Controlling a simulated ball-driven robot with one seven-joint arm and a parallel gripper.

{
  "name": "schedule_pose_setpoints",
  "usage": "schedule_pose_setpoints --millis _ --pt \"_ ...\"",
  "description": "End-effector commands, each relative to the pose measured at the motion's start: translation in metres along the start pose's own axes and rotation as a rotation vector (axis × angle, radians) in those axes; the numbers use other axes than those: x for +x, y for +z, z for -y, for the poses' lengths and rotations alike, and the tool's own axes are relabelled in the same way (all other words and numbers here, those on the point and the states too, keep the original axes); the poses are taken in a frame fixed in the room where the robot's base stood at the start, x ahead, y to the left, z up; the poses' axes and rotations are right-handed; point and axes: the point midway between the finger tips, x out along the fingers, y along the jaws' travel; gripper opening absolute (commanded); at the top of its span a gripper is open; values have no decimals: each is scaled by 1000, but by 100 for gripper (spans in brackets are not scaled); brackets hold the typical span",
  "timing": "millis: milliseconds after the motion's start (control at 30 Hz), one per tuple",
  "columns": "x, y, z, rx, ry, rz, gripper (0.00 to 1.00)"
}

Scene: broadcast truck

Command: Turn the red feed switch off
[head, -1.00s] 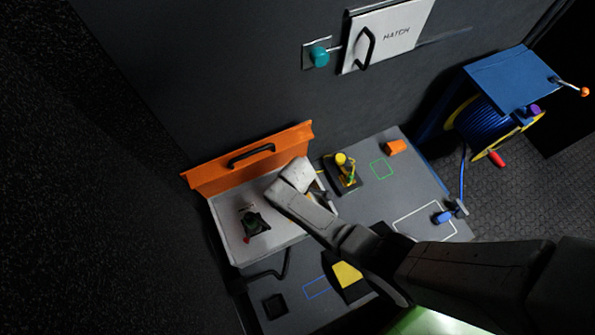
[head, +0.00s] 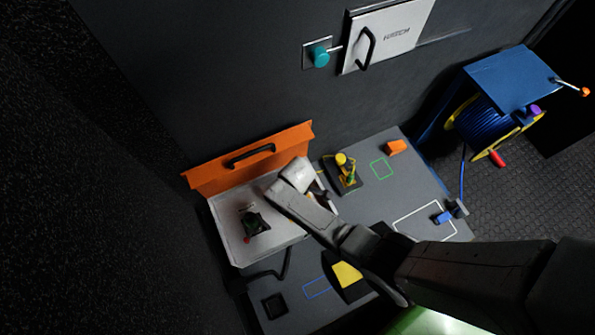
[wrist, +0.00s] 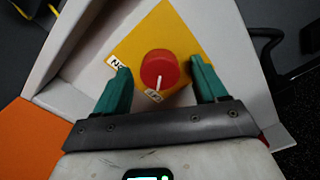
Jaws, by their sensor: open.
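The red feed switch (wrist: 159,69) is a round red knob with a white pointer line on a yellow plate (wrist: 188,42), in the wrist view. The line points down in the picture, toward a small white label (wrist: 153,96). Another white label (wrist: 116,63) sits to the knob's upper left; neither reads clearly. My gripper (wrist: 160,66) is open, with one green finger on each side of the knob and a visible gap at each side. In the head view my arm's end covers the switch, above the open case (head: 228,242).
The case's orange lid (head: 215,172) stands up behind it. A dark object with green and red parts (head: 255,222) lies in the case. A yellow-and-green item (head: 346,170) and an orange block (head: 396,147) are on the table (head: 405,180). A blue cable reel (head: 490,115) stands right.

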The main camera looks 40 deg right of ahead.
Motion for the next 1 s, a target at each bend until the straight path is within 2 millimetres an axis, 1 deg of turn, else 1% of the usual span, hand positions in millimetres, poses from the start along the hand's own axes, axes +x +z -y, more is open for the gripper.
schedule_pose_setpoints --millis 67,167,400,600,700,800,1000 --pt "-4 0 0 0 0 0 72" --pt "-15 0 0 0 1 -1 72" --pt "-61 0 0 0 1 -1 72" --pt "-93 0 0 0 1 -1 72" --pt "-102 0 0 0 0 0 72" --pt "-107 0 0 0 0 0 72" --pt "-108 0 0 0 0 0 72"
